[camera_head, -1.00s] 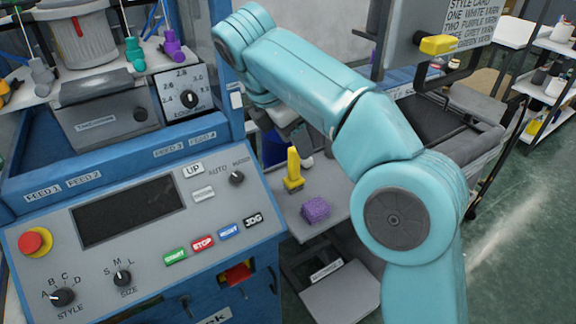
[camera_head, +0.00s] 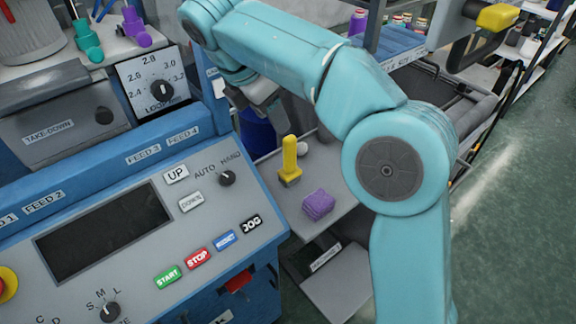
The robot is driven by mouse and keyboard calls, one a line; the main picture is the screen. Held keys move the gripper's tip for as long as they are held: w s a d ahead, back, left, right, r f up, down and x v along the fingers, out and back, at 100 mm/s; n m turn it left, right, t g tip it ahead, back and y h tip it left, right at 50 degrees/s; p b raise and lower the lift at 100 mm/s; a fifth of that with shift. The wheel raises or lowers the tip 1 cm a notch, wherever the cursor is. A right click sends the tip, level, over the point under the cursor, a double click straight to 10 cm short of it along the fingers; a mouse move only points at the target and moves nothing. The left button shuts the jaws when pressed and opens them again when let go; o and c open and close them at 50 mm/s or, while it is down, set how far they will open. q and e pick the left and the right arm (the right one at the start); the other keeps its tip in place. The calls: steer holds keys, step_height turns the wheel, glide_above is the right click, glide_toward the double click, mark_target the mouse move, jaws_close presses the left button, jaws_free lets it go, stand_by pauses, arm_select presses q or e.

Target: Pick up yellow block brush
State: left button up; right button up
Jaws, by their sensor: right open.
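The yellow block brush (camera_head: 290,158) stands upright on a small grey shelf (camera_head: 269,188) beside the blue machine, handle up and bristle block down. My right arm comes in from the lower right and bends across the top of the view. My right gripper (camera_head: 270,108) hangs just behind and above the brush, to its upper left in the picture. It is open and appears apart from the brush, and its fingers are mostly hidden or too dark to make out. My left gripper is not in view.
A purple sponge-like block (camera_head: 318,204) lies on the shelf just in front of the brush. The blue machine's control panel (camera_head: 140,240) fills the left. A dark blue container (camera_head: 257,133) is behind the brush. Open green floor (camera_head: 510,240) is at the right.

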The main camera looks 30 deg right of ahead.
mark_target(285, 141)
steer(key=b+x, duration=0.1)
steer(key=x, duration=0.6)
steer(key=shift+f+b, duration=0.15)
steer(key=shift+b, duration=0.15)
steer(key=shift+s+d+f, duration=0.15)
steer(key=shift+s+f, duration=0.1)
steer(key=shift+f, duration=0.15)
steer(key=b+x, duration=0.1)
steer(key=x, duration=0.3)
steer(key=shift+w+d+f, duration=0.15)
steer(key=shift+d+f, duration=0.05)
steer(key=shift+f, duration=0.1)
steer(key=shift+a+r, duration=0.1)
steer(key=shift+c, duration=0.3)
steer(key=c, duration=0.5)
jaws_close()
